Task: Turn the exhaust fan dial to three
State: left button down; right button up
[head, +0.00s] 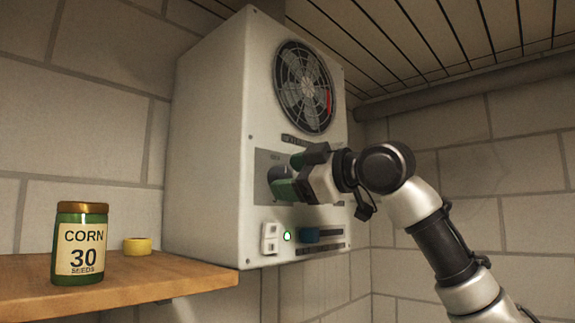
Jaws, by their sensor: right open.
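The exhaust fan unit (212,130) is a pale wall box with a round grilled fan (304,86) on its front. A dark dial (276,178) sits on a grey panel below the fan. My right gripper (287,177) is at the dial, with its green-padded fingers open and over or around it. I cannot tell whether the fingers touch the dial. The gripper hides most of the dial and the right part of its panel, so the dial's setting cannot be read. My left gripper is not in view.
Below the dial are a white switch (269,238), a lit green lamp (287,236) and a blue slider knob (310,235). A wooden shelf (150,284) at lower left holds a corn seed jar (80,245) and a yellow tape roll (137,246).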

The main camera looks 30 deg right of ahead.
jog(key=shift+w+a, duration=0.3)
jog(key=shift+w, duration=0.2)
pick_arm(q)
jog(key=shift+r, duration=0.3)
pick_arm(e)
jog(key=c, duration=0.9)
jog(key=shift+c, duration=0.2)
